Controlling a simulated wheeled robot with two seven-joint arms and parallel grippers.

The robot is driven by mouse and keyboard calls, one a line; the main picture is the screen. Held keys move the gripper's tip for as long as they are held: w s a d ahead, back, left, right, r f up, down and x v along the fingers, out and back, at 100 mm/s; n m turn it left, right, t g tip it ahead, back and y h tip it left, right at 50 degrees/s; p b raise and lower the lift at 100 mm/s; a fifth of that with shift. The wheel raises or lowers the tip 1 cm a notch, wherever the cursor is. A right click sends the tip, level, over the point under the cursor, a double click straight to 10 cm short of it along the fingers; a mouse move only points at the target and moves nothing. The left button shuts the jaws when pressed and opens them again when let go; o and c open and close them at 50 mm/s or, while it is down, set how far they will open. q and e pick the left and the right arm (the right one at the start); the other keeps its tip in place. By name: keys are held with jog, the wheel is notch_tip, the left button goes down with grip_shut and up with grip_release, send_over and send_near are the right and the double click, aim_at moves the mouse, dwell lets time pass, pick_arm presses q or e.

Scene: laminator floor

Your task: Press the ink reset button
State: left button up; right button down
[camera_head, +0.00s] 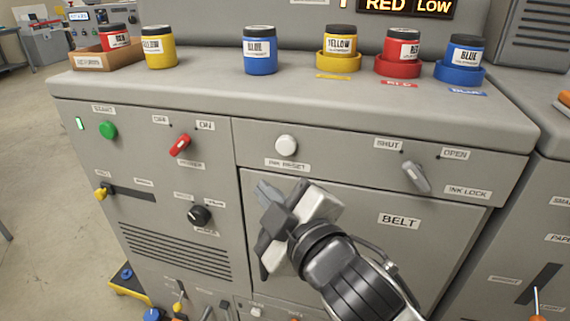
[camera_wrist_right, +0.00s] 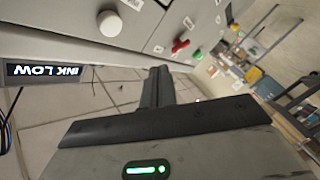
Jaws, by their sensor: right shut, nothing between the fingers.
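The ink reset button (camera_head: 286,145) is a round white knob on the upper panel of the grey machine, above a label reading INK RESET (camera_head: 287,165). In the right wrist view, a round pale knob that looks like this button (camera_wrist_right: 109,23) is at the upper left. My right gripper (camera_head: 263,187) is shut and empty, below and slightly left of the button in the head view, apart from it. Its fingers also show in the right wrist view (camera_wrist_right: 158,85), pressed together. My left gripper is out of view.
A grey ink lock lever (camera_head: 416,177) is to the right. A red switch (camera_head: 180,145) and green start button (camera_head: 107,130) are to the left. Ink jars, including a blue one (camera_head: 260,50), stand on top. A display (camera_head: 405,7) reads RED LOW.

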aim_at(285, 160)
jog(key=shift+r, duration=0.2)
jog(key=shift+w+d, duration=0.45)
jog(key=shift+w, duration=0.95)
jog(key=shift+w+d, duration=0.45)
jog(key=shift+w, duration=0.9)
jog(key=shift+w+d, duration=0.45)
jog(key=shift+w, duration=0.95)
jog(key=shift+w, duration=0.1)
